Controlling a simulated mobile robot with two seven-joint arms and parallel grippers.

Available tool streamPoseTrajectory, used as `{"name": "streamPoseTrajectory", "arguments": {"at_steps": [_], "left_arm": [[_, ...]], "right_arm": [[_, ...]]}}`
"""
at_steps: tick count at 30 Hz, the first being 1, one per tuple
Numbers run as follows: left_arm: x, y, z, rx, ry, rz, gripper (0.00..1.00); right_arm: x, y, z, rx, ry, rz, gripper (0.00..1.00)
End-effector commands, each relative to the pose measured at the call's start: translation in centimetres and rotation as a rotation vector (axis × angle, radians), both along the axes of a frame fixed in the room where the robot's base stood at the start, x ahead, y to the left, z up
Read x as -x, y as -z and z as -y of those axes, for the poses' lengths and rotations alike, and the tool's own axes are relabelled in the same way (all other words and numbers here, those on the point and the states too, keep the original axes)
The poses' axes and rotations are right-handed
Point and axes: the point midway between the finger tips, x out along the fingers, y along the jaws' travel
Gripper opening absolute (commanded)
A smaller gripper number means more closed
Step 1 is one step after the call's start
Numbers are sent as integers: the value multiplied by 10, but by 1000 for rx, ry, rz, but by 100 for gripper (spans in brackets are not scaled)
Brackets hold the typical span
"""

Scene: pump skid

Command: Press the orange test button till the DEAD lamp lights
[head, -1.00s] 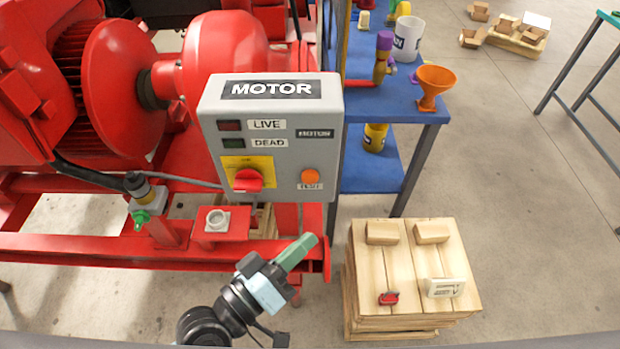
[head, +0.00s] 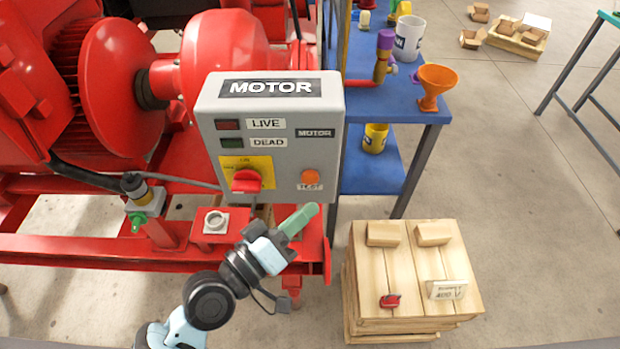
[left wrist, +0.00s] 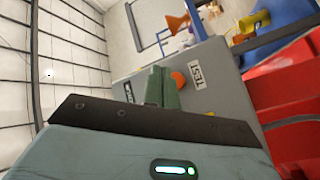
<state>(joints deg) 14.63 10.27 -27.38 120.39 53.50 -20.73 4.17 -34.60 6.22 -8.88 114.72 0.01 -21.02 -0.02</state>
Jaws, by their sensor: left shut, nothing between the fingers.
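The grey MOTOR box (head: 285,150) stands in front of the red pump skid. The orange test button (head: 310,177) is at its lower right, above a TEST label; it also shows in the left wrist view (left wrist: 178,79). The DEAD lamp (head: 231,143) looks dark green and unlit, and the LIVE lamp (head: 228,124) above it looks dark red. A red rotary switch (head: 247,181) sits on a yellow plate. My left gripper (head: 312,211) is shut and empty, with green fingertips just below the button and apart from it in the head view. My right gripper is not in view.
A wooden pallet stack (head: 405,265) with a red padlock and a tag stands at lower right. Red frame rails lie below the box.

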Motion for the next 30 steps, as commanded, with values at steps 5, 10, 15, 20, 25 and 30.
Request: {"name": "streamPoseTrajectory", "arguments": {"at_steps": [5,10,15,20,25,30], "left_arm": [[-19,0,0,-1,0,1,0],[-29,0,0,-1,1,0,0],[-32,0,0,0,0,0,0],[-32,0,0,0,0,0,0],[-32,0,0,0,0,0,0],[-32,0,0,0,0,0,0]], "right_arm": [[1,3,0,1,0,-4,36],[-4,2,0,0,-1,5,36],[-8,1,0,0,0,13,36],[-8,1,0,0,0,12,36],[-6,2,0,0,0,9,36],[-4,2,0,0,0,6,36]]}}
